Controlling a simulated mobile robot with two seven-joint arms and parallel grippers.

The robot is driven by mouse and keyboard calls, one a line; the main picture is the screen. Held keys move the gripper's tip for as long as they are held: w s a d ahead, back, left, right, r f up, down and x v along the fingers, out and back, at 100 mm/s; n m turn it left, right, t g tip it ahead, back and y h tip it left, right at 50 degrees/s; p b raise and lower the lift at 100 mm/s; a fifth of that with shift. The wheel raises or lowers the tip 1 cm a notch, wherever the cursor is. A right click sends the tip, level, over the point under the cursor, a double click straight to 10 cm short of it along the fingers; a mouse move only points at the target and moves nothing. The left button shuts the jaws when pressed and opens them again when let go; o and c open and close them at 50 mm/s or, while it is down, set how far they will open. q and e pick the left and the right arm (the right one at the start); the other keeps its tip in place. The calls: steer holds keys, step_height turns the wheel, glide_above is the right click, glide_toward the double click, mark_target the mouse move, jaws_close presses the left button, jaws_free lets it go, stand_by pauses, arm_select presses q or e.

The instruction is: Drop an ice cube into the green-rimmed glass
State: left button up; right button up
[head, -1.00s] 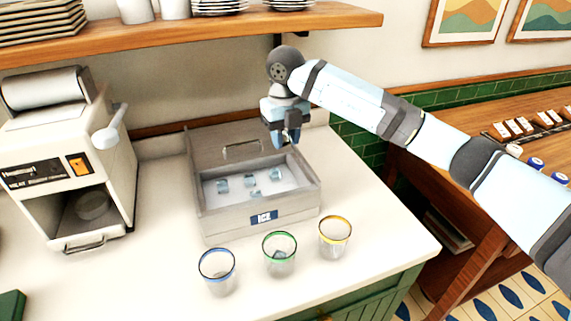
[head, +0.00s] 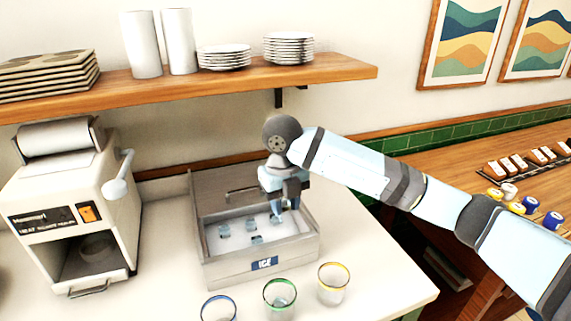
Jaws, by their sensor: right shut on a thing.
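The green-rimmed glass (head: 280,297) stands upright on the counter in front of the ice bin, between the other two glasses. A pale shape inside it looks like an ice cube. The grey ice bin (head: 262,268) has an "ICE" label and its lid is slid back. Several ice cubes, one being the cube at the left (head: 224,230), lie on its pale floor. My right gripper (head: 283,208) points down into the bin at its right side, shut on an ice cube (head: 276,218) that its fingers partly hide. My left gripper is out of view.
A blue-rimmed glass (head: 218,309), cut by the lower edge, and a yellow-rimmed glass (head: 332,286) flank the green one. A white machine (head: 75,210) stands left of the bin. A wooden shelf (head: 200,86) with plates and cups hangs above. The counter right of the bin is clear.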

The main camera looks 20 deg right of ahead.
steer(key=s+a+p, duration=0.3)
steer(key=s+p, duration=0.3)
steer(key=s, duration=0.6)
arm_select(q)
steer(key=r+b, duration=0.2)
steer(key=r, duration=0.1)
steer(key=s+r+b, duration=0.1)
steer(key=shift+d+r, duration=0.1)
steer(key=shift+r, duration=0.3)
arm_select(e)
step_height(320, 180, down, 7)
steer(key=shift+s+f, duration=0.15)
steer(key=shift+s, duration=0.05)
steer(key=shift+d, duration=0.1)
steer(key=o, duration=1)
arm_select(q)
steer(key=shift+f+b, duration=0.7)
steer(key=shift+b, duration=0.1)
arm_select(e)
steer(key=shift+r, duration=6.9)
